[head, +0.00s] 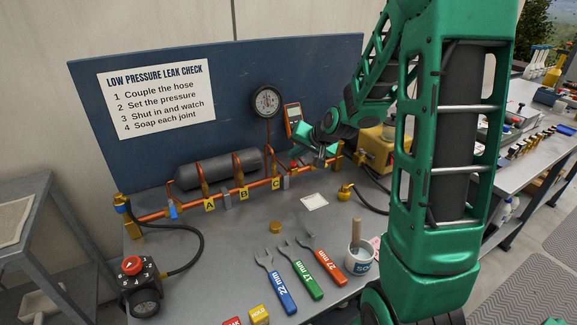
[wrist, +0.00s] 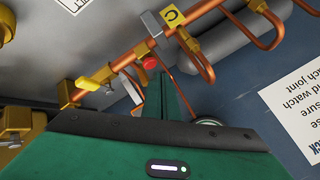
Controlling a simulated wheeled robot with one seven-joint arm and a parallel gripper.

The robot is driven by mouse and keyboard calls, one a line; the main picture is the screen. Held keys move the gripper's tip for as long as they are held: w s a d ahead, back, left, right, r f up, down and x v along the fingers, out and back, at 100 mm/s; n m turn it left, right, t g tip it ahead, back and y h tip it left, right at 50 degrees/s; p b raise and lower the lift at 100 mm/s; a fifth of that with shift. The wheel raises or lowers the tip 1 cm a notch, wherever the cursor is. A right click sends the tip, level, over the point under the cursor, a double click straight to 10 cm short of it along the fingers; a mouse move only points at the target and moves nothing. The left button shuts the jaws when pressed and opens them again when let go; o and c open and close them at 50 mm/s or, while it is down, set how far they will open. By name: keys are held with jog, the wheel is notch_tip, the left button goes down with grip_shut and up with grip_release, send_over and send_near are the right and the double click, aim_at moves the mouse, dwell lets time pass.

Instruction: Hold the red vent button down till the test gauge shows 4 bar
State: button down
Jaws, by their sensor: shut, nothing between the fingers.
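The red vent button (wrist: 150,63) sits by the copper pipe near label C, right at the tips of my gripper (wrist: 155,75) in the wrist view. Whether the fingertips touch it or press it I cannot tell. In the head view my gripper (head: 296,158) is low over the right part of the pipe run, its fingers shut and empty. The round test gauge (head: 267,101) stands above the pipes against the blue board; its needle is too small to read.
A copper manifold (head: 155,215) with tags A, B and C runs along the bench before a grey cylinder (head: 247,162). A yellow valve handle (wrist: 95,85) is close beside my fingers. Wrenches (head: 302,269) and a pot (head: 359,262) lie in front. A red-knobbed box (head: 132,265) stands at front left.

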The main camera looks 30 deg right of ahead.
jog(key=shift+f, duration=0.15)
jog(key=shift+f, duration=0.25)
jog(key=shift+s+f, duration=0.1)
jog(key=shift+f, duration=0.45)
dwell(2.0)
jog(key=shift+r, duration=0.1)
dwell(2.1)
jog(key=shift+r, duration=0.85)
jog(key=shift+r, duration=0.1)
jog(key=shift+r, duration=2.45)
